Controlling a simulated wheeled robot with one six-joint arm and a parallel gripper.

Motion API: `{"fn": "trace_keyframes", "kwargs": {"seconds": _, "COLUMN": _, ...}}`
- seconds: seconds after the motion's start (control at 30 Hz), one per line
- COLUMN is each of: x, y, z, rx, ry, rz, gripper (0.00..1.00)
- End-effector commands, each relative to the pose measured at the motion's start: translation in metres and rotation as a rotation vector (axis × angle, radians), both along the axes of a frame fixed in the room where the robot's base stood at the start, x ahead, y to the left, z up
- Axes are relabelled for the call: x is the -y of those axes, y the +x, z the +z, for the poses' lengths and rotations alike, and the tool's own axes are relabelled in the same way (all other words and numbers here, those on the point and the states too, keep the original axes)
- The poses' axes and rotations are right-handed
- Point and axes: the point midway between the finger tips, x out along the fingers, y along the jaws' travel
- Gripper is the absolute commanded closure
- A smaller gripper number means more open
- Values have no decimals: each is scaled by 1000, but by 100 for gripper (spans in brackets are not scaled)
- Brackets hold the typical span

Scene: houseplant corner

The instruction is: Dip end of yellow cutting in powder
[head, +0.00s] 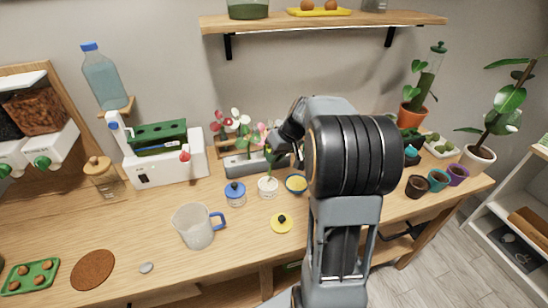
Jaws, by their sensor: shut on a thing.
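My gripper (273,160), partly hidden by my arm, is shut on a thin green cutting (267,151) and holds it upright. The cutting is above a small open white jar (268,189). Its lower end is at the jar's mouth; I cannot tell whether it touches what is inside. The cutting's yellow marking is too small to make out. A yellow lid with a black knob (282,223) lies on the table in front of the jar. A blue bowl with yellow contents (296,183) stands just right of the jar.
A blue-lidded jar (235,195) and a clear jug (195,228) stand to the left. A grey rack with several coloured cuttings (240,165) is behind. Small pots (417,186) are at the right.

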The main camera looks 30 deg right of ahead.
Motion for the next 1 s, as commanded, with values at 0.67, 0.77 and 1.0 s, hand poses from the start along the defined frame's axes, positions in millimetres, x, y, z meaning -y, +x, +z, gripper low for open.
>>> {"fn": "trace_keyframes", "kwargs": {"seconds": 0.67, "x": 0, "y": 0, "z": 47, "rx": 1, "ry": -1, "rz": -1, "gripper": 100}}
{"fn": "trace_keyframes", "kwargs": {"seconds": 0.77, "x": 0, "y": 0, "z": 47, "rx": 1, "ry": -1, "rz": -1, "gripper": 100}}
{"fn": "trace_keyframes", "kwargs": {"seconds": 1.0, "x": 0, "y": 0, "z": 47, "rx": 1, "ry": -1, "rz": -1, "gripper": 100}}
